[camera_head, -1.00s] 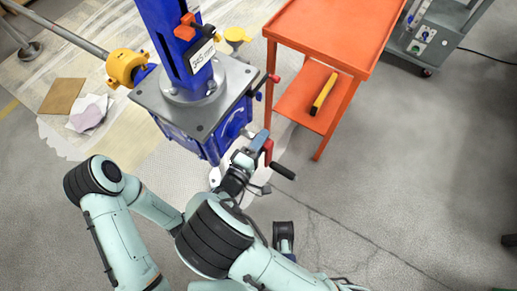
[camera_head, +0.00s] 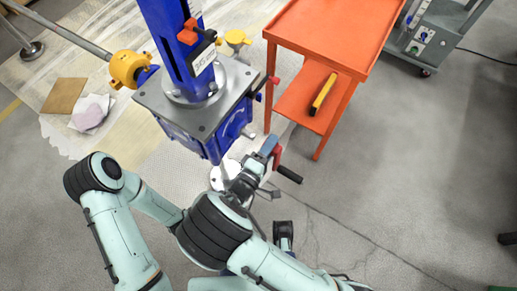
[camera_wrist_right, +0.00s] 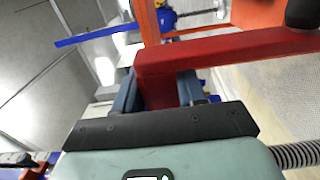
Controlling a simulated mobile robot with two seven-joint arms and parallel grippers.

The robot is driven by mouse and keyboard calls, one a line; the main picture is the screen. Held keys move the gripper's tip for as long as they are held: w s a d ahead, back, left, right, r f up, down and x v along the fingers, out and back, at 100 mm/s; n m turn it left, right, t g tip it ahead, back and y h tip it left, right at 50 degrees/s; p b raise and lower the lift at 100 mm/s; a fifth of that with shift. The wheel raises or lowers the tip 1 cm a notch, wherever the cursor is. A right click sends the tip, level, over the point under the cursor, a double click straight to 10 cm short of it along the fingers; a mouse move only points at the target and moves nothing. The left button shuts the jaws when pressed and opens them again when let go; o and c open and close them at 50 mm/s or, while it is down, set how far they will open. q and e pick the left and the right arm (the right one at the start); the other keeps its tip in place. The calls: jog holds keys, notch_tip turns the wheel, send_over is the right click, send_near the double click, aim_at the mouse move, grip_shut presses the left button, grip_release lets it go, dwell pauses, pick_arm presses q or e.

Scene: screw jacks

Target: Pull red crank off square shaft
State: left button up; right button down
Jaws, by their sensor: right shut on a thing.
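The red crank (camera_head: 277,157) with its black handle (camera_head: 289,174) is held clear of the jack in the head view. My right gripper (camera_head: 262,158) is shut on its hub end. In the right wrist view the crank's red arm (camera_wrist_right: 230,48) runs to the right from between the fingers (camera_wrist_right: 160,92), and its dark knob (camera_wrist_right: 303,14) shows at the top right. A short metal stub (camera_head: 248,134), which looks like the square shaft, sticks out of the blue gearbox (camera_head: 195,143) apart from the crank. I cannot make out my left gripper.
The blue jack column (camera_head: 177,45) stands on the grey plate (camera_head: 150,98). An orange cart (camera_head: 333,35) with a yellow-black tool (camera_head: 323,93) on its lower shelf stands right of it. The floor (camera_head: 400,170) to the right is clear.

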jog(key=shift+r, duration=0.1)
jog(key=shift+s+d+p, duration=0.55)
jog(key=shift+d+p, duration=0.05)
jog(key=shift+d, duration=0.2)
jog(key=shift+s+d+p, duration=0.35)
jog(key=shift+s+d, duration=0.25)
jog(key=shift+d, duration=0.25)
jog(key=shift+s+d+p, duration=0.35)
jog(key=shift+s+d, duration=0.25)
jog(key=shift+d, duration=0.2)
